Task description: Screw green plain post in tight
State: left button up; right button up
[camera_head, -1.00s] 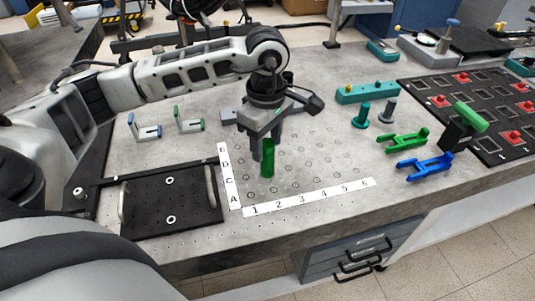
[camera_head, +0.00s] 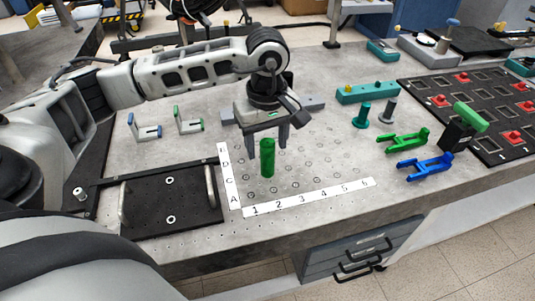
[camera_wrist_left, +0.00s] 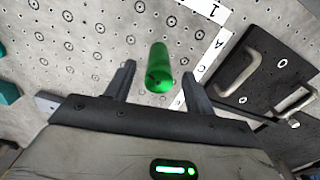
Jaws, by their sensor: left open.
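The green plain post (camera_head: 267,158) stands upright on the hole grid of the table, near the low-number end by the letter strip. It also shows in the left wrist view (camera_wrist_left: 159,66), between and beyond the fingertips. My left gripper (camera_head: 267,140) is open, with its fingers pointing down behind the post in the head view. In the left wrist view the two fingers (camera_wrist_left: 157,80) are spread wide on either side of the post and apart from it. How deep the post sits in its hole cannot be seen. My right gripper is not in view.
A number strip (camera_head: 308,197) and letter strip (camera_head: 230,176) border the grid. A black plate with handles (camera_head: 172,208) lies at left. Green (camera_head: 404,141) and blue (camera_head: 424,167) forked parts, a teal post (camera_head: 362,115) and a grey post (camera_head: 388,111) stand right. The grid's right part is clear.

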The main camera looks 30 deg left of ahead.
pick_arm(q)
notch_tip(320, 180, up, 16)
dwell(0.6)
